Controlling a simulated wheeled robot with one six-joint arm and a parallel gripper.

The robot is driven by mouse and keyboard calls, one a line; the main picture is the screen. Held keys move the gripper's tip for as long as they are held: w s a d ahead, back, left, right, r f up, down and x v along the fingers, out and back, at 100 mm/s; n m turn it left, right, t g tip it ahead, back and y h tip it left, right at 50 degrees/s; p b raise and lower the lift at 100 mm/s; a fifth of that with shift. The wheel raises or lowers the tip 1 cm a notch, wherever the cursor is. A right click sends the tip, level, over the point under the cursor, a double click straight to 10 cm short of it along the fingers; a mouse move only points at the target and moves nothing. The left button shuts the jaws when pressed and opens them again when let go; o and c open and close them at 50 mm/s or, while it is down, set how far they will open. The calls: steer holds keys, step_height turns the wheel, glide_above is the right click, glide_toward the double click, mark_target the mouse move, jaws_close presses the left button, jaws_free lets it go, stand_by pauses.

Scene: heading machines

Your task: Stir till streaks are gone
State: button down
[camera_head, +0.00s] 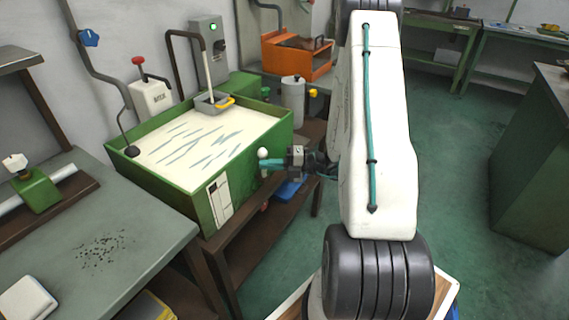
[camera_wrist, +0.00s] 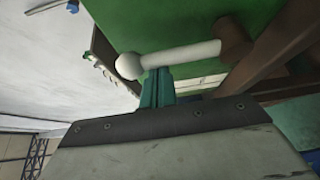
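A green tank (camera_head: 275,146) stands on the bench at left. It holds cream liquid (camera_head: 190,140) with several blue-grey streaks. A white handle (camera_wrist: 180,55) with a round ball end (camera_wrist: 128,66) stands out from the tank's side; the ball also shows in the head view (camera_head: 263,153). My gripper (camera_head: 266,164) is beside the tank's right wall, just below the ball. In the wrist view, the teal fingers (camera_wrist: 157,75) lie close together, with tips at the handle's lower edge near the ball. I see nothing between them; whether they touch the handle is unclear.
A box marked MIX (camera_head: 151,97) with a red-knobbed lever stands behind the tank. A grey block on a white rod (camera_head: 213,102) sits at the tank's back rim. A grey canister (camera_head: 293,92) and an orange machine (camera_head: 296,58) stand farther back. The green floor at right is open.

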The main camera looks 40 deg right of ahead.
steer(key=shift+w+d, duration=0.2)
steer(key=shift+d, duration=0.45)
steer(key=shift+w+d, duration=0.15)
steer(key=shift+d, duration=0.5)
steer(key=s+a+r, duration=0.1)
steer(key=s+a, duration=0.1)
steer(key=a, duration=0.2)
steer(key=f+v, duration=0.1)
steer(key=v, duration=0.9)
steer(key=shift+d+f, duration=0.25)
steer(key=shift+f, duration=0.05)
steer(key=shift+w, duration=0.2)
